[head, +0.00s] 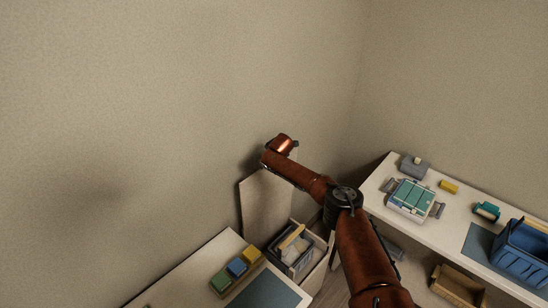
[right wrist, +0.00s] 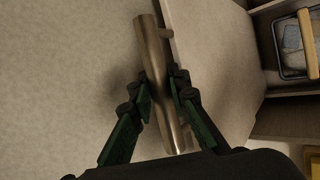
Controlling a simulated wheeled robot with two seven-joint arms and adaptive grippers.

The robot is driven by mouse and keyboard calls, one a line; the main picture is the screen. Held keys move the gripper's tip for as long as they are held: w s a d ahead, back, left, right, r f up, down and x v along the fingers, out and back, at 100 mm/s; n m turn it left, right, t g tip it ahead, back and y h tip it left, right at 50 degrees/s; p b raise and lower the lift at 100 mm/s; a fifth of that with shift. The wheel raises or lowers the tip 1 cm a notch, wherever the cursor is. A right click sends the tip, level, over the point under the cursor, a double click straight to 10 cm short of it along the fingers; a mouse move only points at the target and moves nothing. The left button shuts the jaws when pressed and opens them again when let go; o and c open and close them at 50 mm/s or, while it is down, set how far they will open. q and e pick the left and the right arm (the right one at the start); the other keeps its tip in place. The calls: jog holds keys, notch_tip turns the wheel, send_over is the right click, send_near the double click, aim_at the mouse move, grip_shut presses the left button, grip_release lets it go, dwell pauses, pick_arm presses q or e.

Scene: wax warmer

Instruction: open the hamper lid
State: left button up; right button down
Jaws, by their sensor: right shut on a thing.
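The hamper (head: 316,280) stands in the corner gap between two tables. Its pale lid (head: 264,205) is raised, standing near upright close to the wall, so the hamper's mouth is open. In the right wrist view the lid (right wrist: 215,50) shows with a metal bar handle (right wrist: 150,45) along its edge. My right gripper (right wrist: 163,95) is shut on this handle, with a green-padded finger on each side. In the head view my right arm reaches over the hamper to the lid's top, and its fingers are hidden there. My left gripper is not in view.
A dark bin with a wooden handle (head: 292,237) and pale contents sits in the hamper. The left table (head: 190,280) holds green, blue and yellow blocks. The right table (head: 385,180) holds a teal-topped box (head: 411,198) and a blue basket (head: 522,248). The wall is close behind the lid.

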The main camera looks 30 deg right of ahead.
jog(key=shift+r, duration=0.2)
jog(key=c, duration=2.1)
grip_release()
jog(key=shift+f, duration=0.1)
jog(key=v, duration=1.2)
